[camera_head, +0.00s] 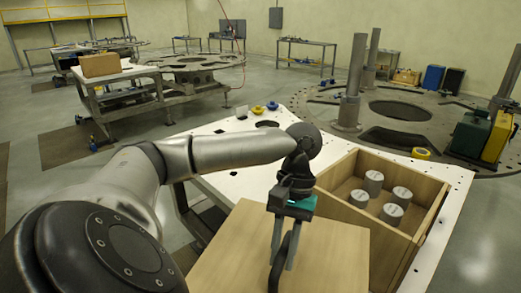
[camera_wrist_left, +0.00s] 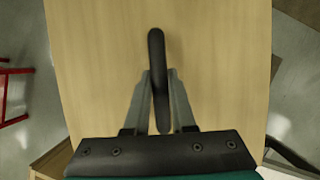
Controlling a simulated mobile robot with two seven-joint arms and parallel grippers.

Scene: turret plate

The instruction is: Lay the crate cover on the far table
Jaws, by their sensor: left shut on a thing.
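The crate cover (camera_head: 325,250) is a flat light wooden board with a dark bar handle standing on it. My left gripper (camera_head: 282,262) is shut on that handle. In the left wrist view the two fingers of the gripper (camera_wrist_left: 160,95) close on the black handle (camera_wrist_left: 156,50), and the cover (camera_wrist_left: 220,60) fills most of the picture. The open wooden crate (camera_head: 420,190) stands on the white table (camera_head: 230,170), with several grey cylinders (camera_head: 374,182) inside. The cover is in front of the crate, nearer to me. My right gripper is not in view.
A far table (camera_head: 110,77) at the upper left bears a brown box (camera_head: 100,65). A large round plate (camera_head: 440,125) with upright posts lies behind the crate. Grey floor (camera_head: 100,170) is open at left.

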